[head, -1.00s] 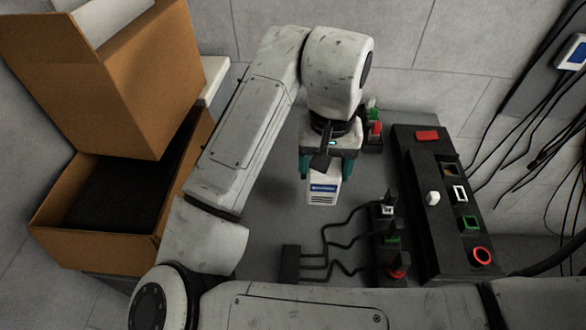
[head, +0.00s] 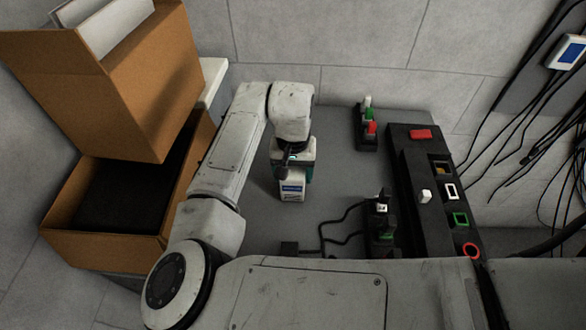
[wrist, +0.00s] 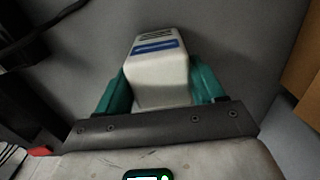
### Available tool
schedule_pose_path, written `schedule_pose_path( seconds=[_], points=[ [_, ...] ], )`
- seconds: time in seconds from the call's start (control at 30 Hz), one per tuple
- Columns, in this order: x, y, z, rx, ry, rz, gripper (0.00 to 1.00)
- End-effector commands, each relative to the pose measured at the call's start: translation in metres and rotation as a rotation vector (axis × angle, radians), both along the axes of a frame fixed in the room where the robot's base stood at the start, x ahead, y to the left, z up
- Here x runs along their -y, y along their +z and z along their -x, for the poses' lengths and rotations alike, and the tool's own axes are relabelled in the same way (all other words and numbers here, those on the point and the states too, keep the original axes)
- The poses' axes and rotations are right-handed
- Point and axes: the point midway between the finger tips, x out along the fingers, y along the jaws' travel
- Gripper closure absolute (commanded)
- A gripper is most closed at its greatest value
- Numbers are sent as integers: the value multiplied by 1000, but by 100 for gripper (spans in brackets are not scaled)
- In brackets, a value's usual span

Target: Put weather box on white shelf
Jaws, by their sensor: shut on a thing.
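The weather box (head: 291,189) is a small white box with a blue label stripe. It also shows in the wrist view (wrist: 158,72), between the two teal fingers. My gripper (head: 293,172) is shut on it and points down over the grey table; I cannot tell whether the box touches the table. In the wrist view my gripper (wrist: 158,92) has one finger on each side of the box. A white shelf edge (head: 212,80) shows at the back left, partly hidden behind the cardboard box.
An open brown cardboard box (head: 110,220) stands on the left. The grey table (head: 335,185) is clear between my gripper and the panel.

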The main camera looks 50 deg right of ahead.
Motion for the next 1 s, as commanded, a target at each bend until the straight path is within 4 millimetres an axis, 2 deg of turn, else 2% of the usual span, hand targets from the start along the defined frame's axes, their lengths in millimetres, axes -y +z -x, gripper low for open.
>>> schedule_pose_path(
  seconds=[0.33, 0.37, 0.6, 0.83, 1.0],
  points=[
    [0, -4, 0, 0, 1, 1, 79],
    [0, -3, 0, 0, 1, 0, 29],
    [0, -3, 0, 0, 0, 0, 6],
    [0, -2, 0, 0, 0, 0, 6],
    [0, 8, 0, 1, -1, 1, 6]
  ],
)
